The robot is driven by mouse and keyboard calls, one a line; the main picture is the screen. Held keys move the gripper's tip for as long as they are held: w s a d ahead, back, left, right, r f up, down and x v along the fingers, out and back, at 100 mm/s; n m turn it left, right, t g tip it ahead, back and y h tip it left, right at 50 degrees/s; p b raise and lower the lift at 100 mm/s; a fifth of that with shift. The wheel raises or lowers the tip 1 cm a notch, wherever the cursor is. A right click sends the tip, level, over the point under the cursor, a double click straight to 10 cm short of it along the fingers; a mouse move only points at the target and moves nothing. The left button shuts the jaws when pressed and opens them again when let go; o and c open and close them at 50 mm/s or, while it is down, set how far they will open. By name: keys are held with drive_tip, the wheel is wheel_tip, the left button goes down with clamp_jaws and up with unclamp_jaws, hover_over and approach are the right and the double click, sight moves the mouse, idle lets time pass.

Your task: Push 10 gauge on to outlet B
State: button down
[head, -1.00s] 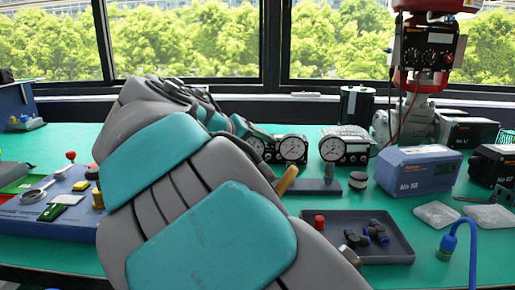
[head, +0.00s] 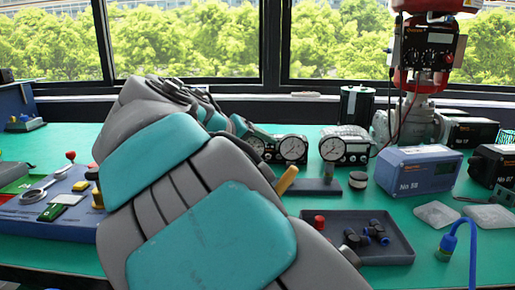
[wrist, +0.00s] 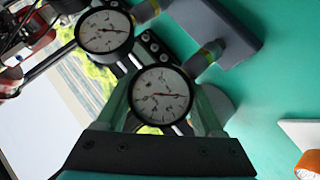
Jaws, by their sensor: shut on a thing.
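My gripper (wrist: 164,110) is shut on a round gauge (wrist: 160,90) with a white dial, black rim and red needle. The numbers on its dial are too blurred to read. A second similar gauge (wrist: 103,30) stands further up-left. I see no readable outlet label.
A dark tray (head: 360,240) with small fittings lies at the front. A red actuator (head: 425,75) stands at the back right. A blue-grey board (head: 50,215) fills the left.

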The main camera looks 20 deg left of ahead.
drive_tip(key=shift+r+p, duration=0.6)
drive_tip(key=shift+r, duration=0.45)
idle(0.9)
wheel_tip(320, 180, up, 4)
drive_tip(key=shift+f+p, duration=0.1)
drive_tip(key=shift+p, duration=1.1)
